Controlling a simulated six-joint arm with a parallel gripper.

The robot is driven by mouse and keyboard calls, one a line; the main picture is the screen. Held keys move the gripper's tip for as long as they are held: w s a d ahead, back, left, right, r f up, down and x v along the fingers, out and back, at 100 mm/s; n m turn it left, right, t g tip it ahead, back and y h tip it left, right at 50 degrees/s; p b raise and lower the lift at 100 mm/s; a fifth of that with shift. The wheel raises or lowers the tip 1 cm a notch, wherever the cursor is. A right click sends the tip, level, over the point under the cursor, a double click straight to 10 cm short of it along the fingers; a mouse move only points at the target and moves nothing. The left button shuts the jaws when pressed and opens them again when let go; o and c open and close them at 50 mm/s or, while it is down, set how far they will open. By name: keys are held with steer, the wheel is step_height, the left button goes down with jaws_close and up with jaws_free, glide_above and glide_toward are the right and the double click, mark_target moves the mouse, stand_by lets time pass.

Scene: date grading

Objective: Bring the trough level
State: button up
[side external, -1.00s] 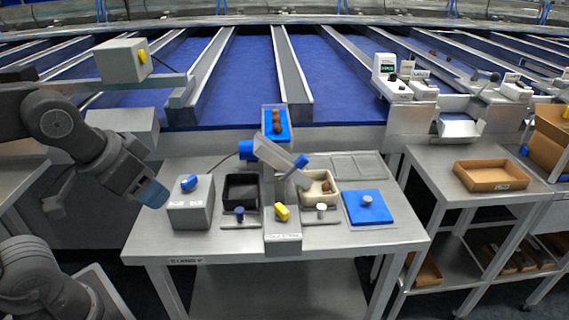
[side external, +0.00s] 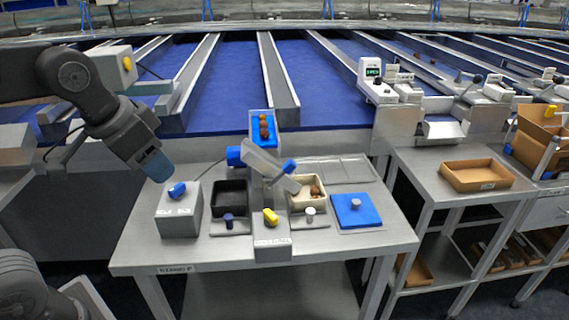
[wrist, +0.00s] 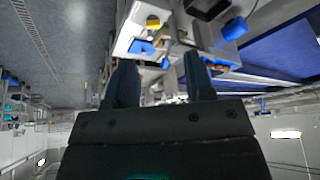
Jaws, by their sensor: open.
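The grey trough (side external: 270,165) is mounted on a narrow stand at the middle of the bench. A grey box with a blue knob (side external: 177,190) stands on the left of the bench. My gripper (side external: 158,166) is above and left of this knob, apart from it. The wrist view shows my gripper (wrist: 161,75) open, with nothing between its fingers.
A black bin (side external: 231,210) stands left of the trough stand. A yellow knob (side external: 270,216) is at the stand's front. A blue pad (side external: 356,225) with a grey knob lies at right. Several dates sit in a blue chute (side external: 256,140) behind the trough.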

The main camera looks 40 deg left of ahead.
steer(key=w+d+r+m+g, duration=0.15)
steer(key=w+r, duration=0.35)
steer(key=w, duration=0.5)
steer(key=m+g, duration=0.3)
steer(key=m, duration=0.3)
glide_above(290, 161)
step_height(290, 161, down, 5)
step_height(290, 161, down, 13)
steer(key=shift+a+f, duration=0.1)
jaws_close()
